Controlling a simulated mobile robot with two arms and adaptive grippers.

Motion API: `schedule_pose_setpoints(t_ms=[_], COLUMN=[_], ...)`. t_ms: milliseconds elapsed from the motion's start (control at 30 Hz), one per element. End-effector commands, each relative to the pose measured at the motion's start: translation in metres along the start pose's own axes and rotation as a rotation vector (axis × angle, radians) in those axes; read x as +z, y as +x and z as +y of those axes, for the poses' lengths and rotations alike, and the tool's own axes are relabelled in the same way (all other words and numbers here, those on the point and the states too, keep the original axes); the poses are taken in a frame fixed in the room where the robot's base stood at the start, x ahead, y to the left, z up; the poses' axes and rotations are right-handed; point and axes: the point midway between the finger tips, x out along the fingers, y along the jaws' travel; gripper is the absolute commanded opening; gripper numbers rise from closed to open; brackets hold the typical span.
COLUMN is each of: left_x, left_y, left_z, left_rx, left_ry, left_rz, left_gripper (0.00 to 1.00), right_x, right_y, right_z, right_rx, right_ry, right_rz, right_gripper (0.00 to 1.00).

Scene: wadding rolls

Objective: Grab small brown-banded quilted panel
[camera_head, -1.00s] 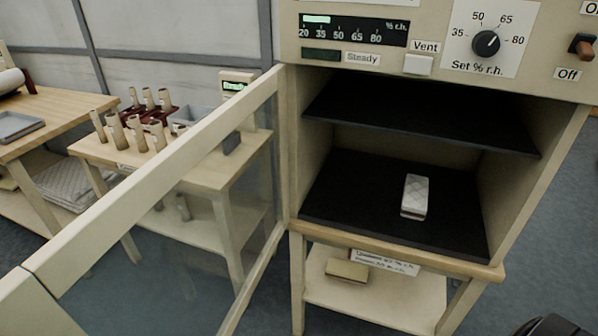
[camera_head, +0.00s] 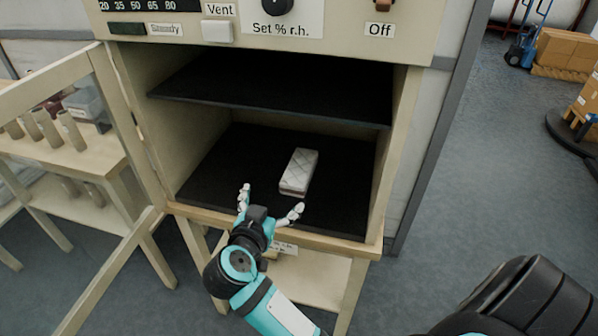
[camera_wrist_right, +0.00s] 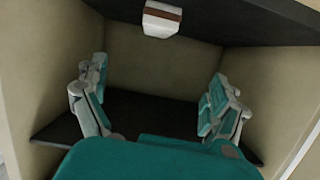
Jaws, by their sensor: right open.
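The small quilted panel (camera_head: 299,172) lies on the lower black shelf (camera_head: 230,160) inside the open cabinet. It is pale with a quilted top, and a brown band shows along its near end. It also shows at the top of the right wrist view (camera_wrist_right: 162,20), brown band visible. My right gripper (camera_head: 270,198) is open and empty at the front of the cabinet, its fingers spread, in front of and slightly left of the panel and apart from it. Its two fingers also show in the right wrist view (camera_wrist_right: 159,75). My left gripper is not in view.
An upper black shelf (camera_head: 280,90) spans the cabinet above the panel. The glass door (camera_head: 100,200) stands open at left. A low stand shelf (camera_head: 310,275) is below. A table with several rolls (camera_head: 60,140) is at left. Cardboard boxes (camera_head: 567,48) stand at far right.

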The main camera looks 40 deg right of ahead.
Motion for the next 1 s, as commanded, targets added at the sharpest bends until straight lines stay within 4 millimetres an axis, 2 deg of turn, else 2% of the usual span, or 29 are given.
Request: schedule_pose_setpoints(t_ms=[167,267,633,733,1000], left_x=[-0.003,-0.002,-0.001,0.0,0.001], left_y=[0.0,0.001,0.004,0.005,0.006], left_z=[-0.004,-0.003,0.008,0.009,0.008], left_rx=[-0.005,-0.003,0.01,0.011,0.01], left_ry=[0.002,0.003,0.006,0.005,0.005], left_rz=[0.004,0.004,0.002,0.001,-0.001], left_gripper=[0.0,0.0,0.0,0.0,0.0], right_x=[0.019,0.021,0.029,0.031,0.033], right_y=[0.003,0.018,0.097,0.11,0.131], right_z=[0.002,0.004,0.007,0.007,0.008], right_rx=[0.038,0.042,0.041,0.04,0.041], right_ry=[-0.061,-0.067,-0.065,-0.064,-0.064], right_rz=[-0.103,-0.108,-0.106,-0.107,-0.106], right_gripper=[0.96,0.96,0.96,0.96,0.96])
